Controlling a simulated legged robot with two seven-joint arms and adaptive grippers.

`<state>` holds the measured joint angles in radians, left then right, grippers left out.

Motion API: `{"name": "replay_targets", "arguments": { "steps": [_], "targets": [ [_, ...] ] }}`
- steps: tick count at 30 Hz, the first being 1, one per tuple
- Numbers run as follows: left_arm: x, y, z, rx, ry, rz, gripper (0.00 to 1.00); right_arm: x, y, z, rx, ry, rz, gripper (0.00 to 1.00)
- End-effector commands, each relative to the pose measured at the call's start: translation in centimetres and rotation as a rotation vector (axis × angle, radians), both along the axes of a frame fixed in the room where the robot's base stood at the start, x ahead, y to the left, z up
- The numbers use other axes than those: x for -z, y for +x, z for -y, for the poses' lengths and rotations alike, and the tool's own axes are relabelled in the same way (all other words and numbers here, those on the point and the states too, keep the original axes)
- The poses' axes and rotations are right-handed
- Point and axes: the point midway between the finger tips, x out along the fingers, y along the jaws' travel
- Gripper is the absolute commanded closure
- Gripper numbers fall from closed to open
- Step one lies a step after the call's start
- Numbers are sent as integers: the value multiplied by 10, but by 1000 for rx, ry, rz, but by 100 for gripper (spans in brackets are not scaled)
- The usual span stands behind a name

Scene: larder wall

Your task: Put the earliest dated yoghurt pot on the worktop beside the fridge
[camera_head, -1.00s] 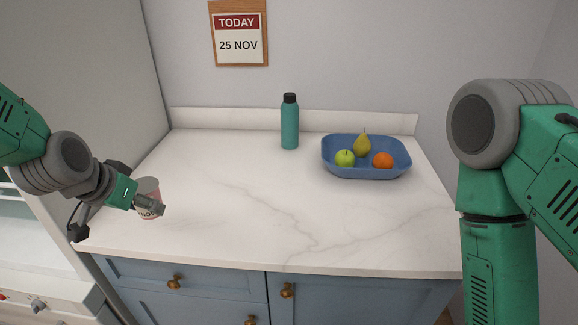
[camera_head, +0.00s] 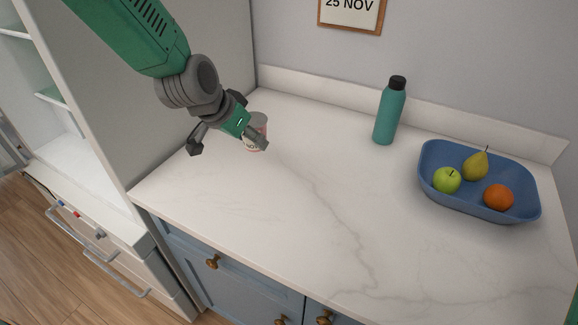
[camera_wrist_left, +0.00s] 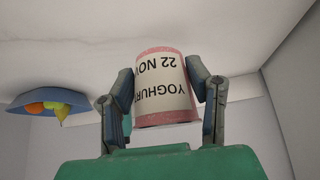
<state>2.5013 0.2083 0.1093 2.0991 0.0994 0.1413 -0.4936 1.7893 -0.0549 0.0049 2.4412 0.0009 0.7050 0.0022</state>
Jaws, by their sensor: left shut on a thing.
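A yoghurt pot (camera_head: 257,131), whitish with pink bands, is at the left of the pale marble worktop (camera_head: 260,205), near the fridge's grey side. In the left wrist view the pot (camera_wrist_left: 164,90) shows the print "YOGHURT" and "22 NOV", upside down in the picture. My left gripper (camera_head: 243,126) is shut on the pot, with a finger on each side in the wrist view (camera_wrist_left: 160,85). I cannot tell whether the pot touches the worktop. The fridge (camera_head: 75,125) stands at the left, with shelves showing. My right gripper is out of view.
A teal bottle (camera_head: 388,112) stands near the back of the worktop. A blue bowl (camera_head: 432,190) at the right holds a green apple, a pear and an orange. A wall calendar (camera_head: 350,12) reads "25 NOV". The worktop's middle and front are clear.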

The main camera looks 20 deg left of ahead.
Motion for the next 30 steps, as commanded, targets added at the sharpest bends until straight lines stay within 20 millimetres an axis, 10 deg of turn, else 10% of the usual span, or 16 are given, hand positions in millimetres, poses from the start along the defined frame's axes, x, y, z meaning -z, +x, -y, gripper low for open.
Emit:
{"name": "replay_targets", "arguments": {
  "steps": [18, 26, 27, 30],
  "targets": [
    [88, 0, 5, 2, 4, -3, 99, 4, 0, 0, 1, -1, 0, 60],
    [92, 0, 3, 1, 3, 0, 99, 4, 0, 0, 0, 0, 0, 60],
    [92, -1, 4, 1, 4, -2, 49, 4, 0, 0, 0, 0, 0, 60],
    [92, -1, 5, 3, 6, -2, 35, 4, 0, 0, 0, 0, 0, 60]
  ]
}}
